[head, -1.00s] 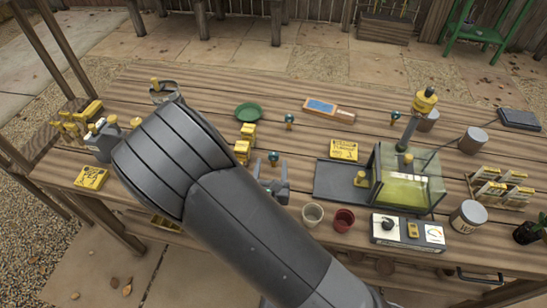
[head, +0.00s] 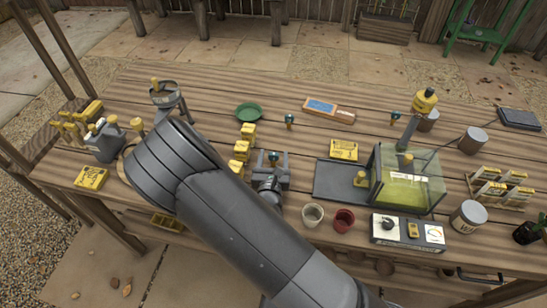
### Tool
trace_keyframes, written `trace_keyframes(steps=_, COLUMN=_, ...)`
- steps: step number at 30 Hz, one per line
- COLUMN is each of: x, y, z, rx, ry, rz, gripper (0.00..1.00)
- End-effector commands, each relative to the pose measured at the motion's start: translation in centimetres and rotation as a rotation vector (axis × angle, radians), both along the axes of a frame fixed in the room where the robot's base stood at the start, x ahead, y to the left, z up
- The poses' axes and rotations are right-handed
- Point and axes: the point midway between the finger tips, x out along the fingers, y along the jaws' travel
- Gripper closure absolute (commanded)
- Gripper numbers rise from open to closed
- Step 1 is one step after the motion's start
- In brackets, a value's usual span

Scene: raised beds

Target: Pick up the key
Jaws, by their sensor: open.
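I see several small upright pieces with teal round heads that could be keys, but they are too small to be sure. One teal-headed piece (head: 273,157) shows between the fingers of my gripper (head: 273,163), near the middle of the bench. The fingers are open on either side of it; I cannot tell whether they touch it. Its lower part is hidden. A second teal-headed piece (head: 290,120) stands farther back, and a third (head: 395,116) stands to the right near the grey post.
Yellow blocks (head: 241,150) stand close left of my gripper. A glass-sided box (head: 425,170) and a dark tray (head: 335,180) are to the right. A white pot (head: 313,214) and a red pot (head: 343,219) stand in front. A green dish (head: 249,111) lies behind.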

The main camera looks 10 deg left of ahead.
Motion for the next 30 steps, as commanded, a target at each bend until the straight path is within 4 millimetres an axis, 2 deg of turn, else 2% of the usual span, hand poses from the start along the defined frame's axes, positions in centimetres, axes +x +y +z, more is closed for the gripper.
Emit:
trace_keyframes(steps=2, x=0.58, y=0.07, z=-0.02, rx=-0.001, ry=0.001, rz=0.001, gripper=0.44)
trace_keyframes(steps=8, x=0.62, y=0.1, z=-0.01, rx=0.0, ry=0.001, rz=0.001, gripper=0.44)
trace_keyframes(steps=25, x=0.59, y=0.09, z=0.01, rx=0.0, ry=0.001, rz=0.001, gripper=0.91)
trace_keyframes(steps=30, x=0.6, y=0.09, z=0.02, rx=0.0, ry=0.0, rz=0.001, gripper=0.92)
